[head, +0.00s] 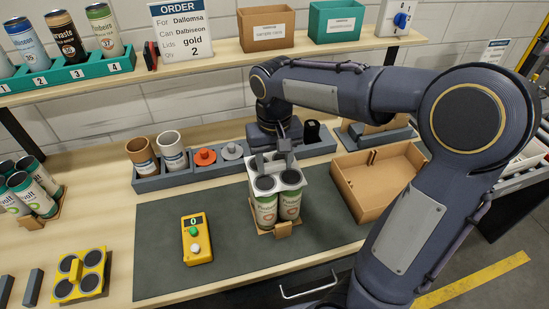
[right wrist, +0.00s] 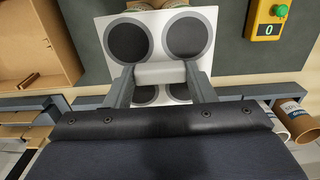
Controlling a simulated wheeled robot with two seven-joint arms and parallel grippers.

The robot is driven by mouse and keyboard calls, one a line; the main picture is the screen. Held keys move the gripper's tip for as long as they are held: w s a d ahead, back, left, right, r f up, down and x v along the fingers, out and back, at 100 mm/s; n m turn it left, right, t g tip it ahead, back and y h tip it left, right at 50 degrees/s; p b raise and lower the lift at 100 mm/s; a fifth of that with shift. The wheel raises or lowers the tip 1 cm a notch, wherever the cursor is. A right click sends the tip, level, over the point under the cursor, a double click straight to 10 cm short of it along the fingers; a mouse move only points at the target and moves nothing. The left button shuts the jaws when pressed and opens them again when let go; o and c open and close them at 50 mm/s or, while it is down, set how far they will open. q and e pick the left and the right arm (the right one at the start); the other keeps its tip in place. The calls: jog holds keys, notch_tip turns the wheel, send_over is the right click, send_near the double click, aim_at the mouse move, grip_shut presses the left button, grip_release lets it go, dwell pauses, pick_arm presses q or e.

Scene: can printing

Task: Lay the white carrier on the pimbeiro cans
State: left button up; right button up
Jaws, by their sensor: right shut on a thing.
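The white carrier (head: 293,178) is a plate with several dark round discs and a raised grip bar; it also shows in the right wrist view (right wrist: 213,62). My right gripper (head: 272,160) is shut on the bar, its fingers on either side of it in the right wrist view (right wrist: 160,78). The carrier is level over the green-and-white pimbeiro cans (head: 265,208), which stand upright in a small wooden holder (head: 283,228) on the dark mat. I cannot tell whether it touches the can tops. The rear cans are hidden. My left gripper is out of view.
A yellow counter box (head: 196,240) is left of the cans. A wooden tray (head: 375,203) is to the right. A grey rack (head: 150,184) with cups and knobs is behind. A yellow carrier (head: 80,277) and more cans (head: 32,192) are at the left.

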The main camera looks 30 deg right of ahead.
jog(key=o, duration=1)
notch_tip(320, 180, up, 8)
jog(key=shift+f, duration=0.1)
dwell(0.5)
